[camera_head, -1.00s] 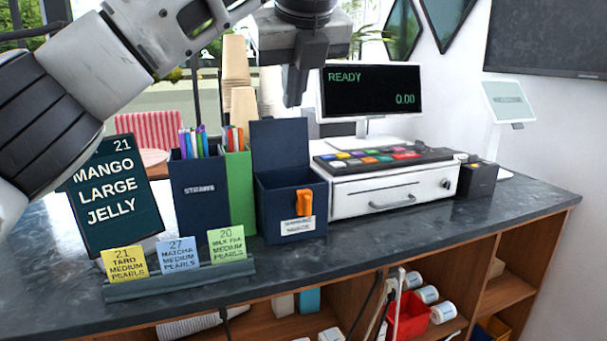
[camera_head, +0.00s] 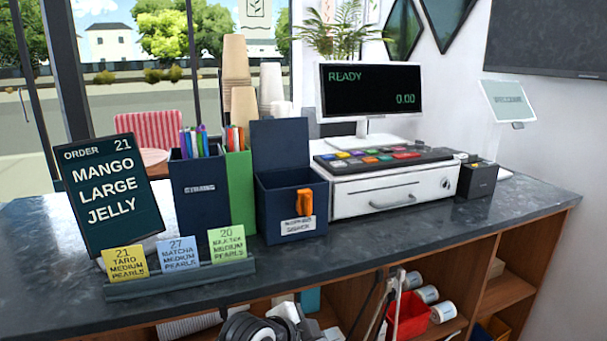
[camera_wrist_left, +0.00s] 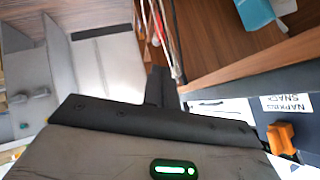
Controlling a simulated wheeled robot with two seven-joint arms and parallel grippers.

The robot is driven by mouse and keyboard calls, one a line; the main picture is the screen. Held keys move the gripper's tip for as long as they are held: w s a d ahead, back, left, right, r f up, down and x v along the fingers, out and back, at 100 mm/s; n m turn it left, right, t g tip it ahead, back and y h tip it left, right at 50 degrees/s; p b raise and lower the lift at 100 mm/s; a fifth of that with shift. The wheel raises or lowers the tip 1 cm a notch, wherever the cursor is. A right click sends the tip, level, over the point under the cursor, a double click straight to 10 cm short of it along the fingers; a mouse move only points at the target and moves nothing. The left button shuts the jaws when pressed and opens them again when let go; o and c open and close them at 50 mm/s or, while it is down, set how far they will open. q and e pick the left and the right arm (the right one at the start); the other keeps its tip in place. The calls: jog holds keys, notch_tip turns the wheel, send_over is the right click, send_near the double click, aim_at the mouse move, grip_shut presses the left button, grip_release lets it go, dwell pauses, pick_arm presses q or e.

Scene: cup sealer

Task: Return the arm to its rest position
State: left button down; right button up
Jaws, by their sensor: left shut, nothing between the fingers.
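My left gripper (camera_wrist_left: 159,86) shows in the left wrist view as a dark bar with its short fingers together, shut and empty. It is close to the counter's front, with the wooden shelf beside it. In the head view only part of my arm (camera_head: 262,327) shows at the bottom edge, low in front of the counter; the fingers are not visible there. My right gripper is in neither view.
The dark counter (camera_head: 400,238) holds the order sign (camera_head: 110,195), card rack (camera_head: 190,279), straw box (camera_head: 200,195), napkin box (camera_head: 275,190) and register (camera_head: 390,190). Open shelves below hold a red bin (camera_head: 408,318). The wrist view shows the napkin box's orange tab (camera_wrist_left: 281,138).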

pick_arm(q)
jog(key=s+a+f+n+t+y, duration=0.1)
jog(key=s+a+f+n+y, duration=0.1)
jog(key=s+a+f+n, duration=0.4)
jog(key=s+a+f+n+t+y, duration=0.2)
jog(key=s+a+f+n, duration=0.5)
jog(key=s+a, duration=0.4)
jog(key=s, duration=0.6)
jog(key=shift+a+f, duration=0.3)
